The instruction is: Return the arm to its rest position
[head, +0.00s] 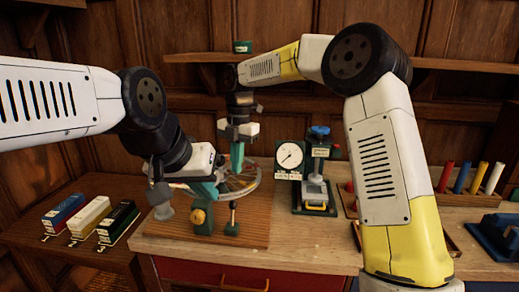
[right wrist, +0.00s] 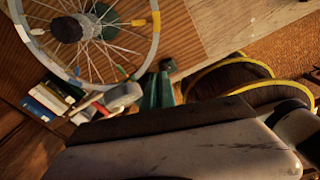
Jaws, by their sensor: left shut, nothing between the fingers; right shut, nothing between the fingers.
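My left arm (head: 50,95) comes in from the left, bent downward at its dark joint. My right arm (head: 385,150) rises on the right, bends at a dark elbow and reaches left across the back. The spoked wheel (head: 245,184) is partly hidden by the left arm. It also shows in the right wrist view (right wrist: 152,40).
The green wheel stand (head: 203,220) is on a wooden board (head: 175,231) on the bench. Blue, white and black boxes (head: 118,222) sit on the lower left table. A dial gauge (head: 289,155) and a blue-knobbed device (head: 317,190) stand mid-bench; coloured cylinders (head: 478,177) stand right.

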